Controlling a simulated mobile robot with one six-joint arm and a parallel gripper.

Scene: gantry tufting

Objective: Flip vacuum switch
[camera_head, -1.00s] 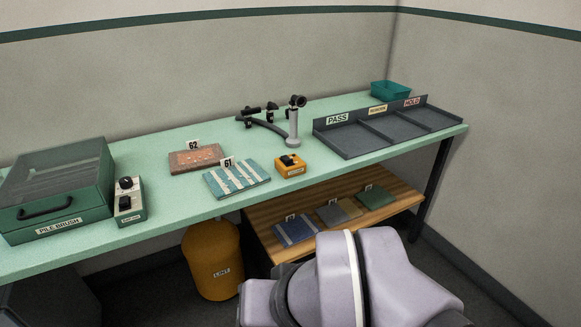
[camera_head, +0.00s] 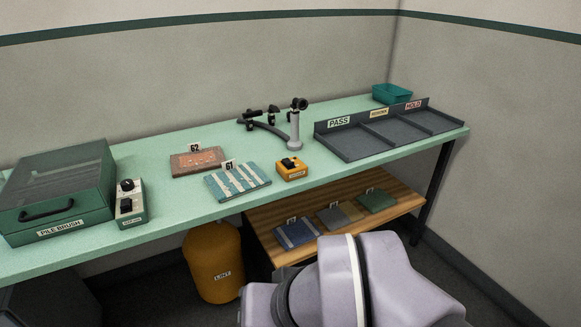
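A small orange box with a black switch on top (camera_head: 292,168) sits near the front edge of the green table, right of the striped sample. Its label is too small to read. Behind it stands a grey nozzle on a post (camera_head: 295,130) with a dark hose. Another control box (camera_head: 130,201), cream and green with a dark knob, stands beside the pile brush unit; its label is also unreadable. I cannot tell from the labels which one is the vacuum switch. Part of my arm shows at the bottom, but my gripper is out of view.
The pile brush box (camera_head: 57,200) fills the table's left end. Samples 62 (camera_head: 198,160) and 61 (camera_head: 237,181) lie mid-table. A sorting tray (camera_head: 355,149) and teal bin (camera_head: 391,94) are at right. Below are a wooden shelf (camera_head: 262,224) with samples and a yellow lint bin (camera_head: 212,262).

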